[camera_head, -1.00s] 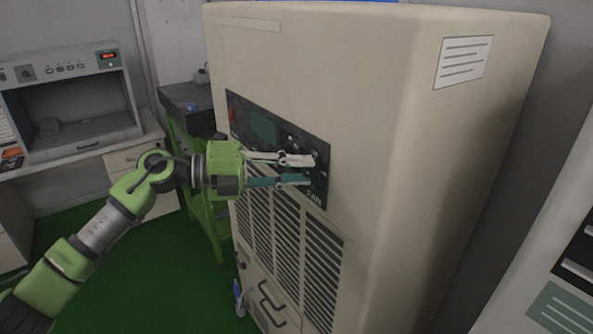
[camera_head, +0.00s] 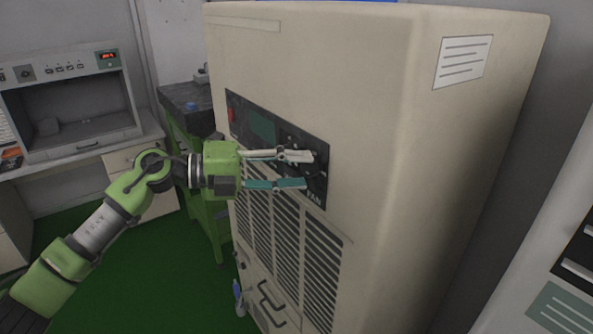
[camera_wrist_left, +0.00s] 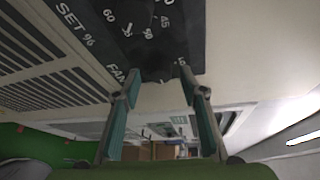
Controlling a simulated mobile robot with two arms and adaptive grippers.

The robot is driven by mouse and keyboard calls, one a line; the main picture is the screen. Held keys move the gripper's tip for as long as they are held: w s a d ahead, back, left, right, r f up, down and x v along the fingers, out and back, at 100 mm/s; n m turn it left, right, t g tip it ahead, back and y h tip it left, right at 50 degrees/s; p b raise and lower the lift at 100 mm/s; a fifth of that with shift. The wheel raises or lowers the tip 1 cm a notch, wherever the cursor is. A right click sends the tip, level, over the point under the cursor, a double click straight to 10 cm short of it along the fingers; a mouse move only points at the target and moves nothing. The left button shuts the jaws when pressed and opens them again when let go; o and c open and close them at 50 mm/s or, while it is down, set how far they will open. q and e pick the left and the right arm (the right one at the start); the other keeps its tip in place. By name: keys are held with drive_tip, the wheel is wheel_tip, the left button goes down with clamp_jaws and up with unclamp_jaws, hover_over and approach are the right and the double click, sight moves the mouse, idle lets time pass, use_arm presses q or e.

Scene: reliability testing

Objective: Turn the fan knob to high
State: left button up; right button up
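The fan knob (camera_wrist_left: 157,73) is a dark shape at the edge of the black control panel (camera_wrist_left: 150,35), beside the FAN lettering, in the left wrist view. Its setting cannot be made out. In the head view the same panel (camera_head: 262,127) is on the front of a tall beige cabinet, and my gripper hides the knob. My left gripper (camera_head: 309,171) is open in front of the panel's lower right part. In the left wrist view its two fingertips (camera_wrist_left: 159,82) are apart, one on either side of the knob, with no clear contact visible. My right gripper is out of view.
The beige cabinet (camera_head: 330,60) fills the middle, with vent slats (camera_head: 322,262) below the panel. A dial marked SET % (camera_wrist_left: 130,28) lies beside the fan knob. A green-legged table (camera_head: 188,100) and a bench with a grey device (camera_head: 75,100) stand at left.

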use_arm(q)
drive_tip(key=v, duration=1.1)
drive_tip(key=shift+a, duration=0.25)
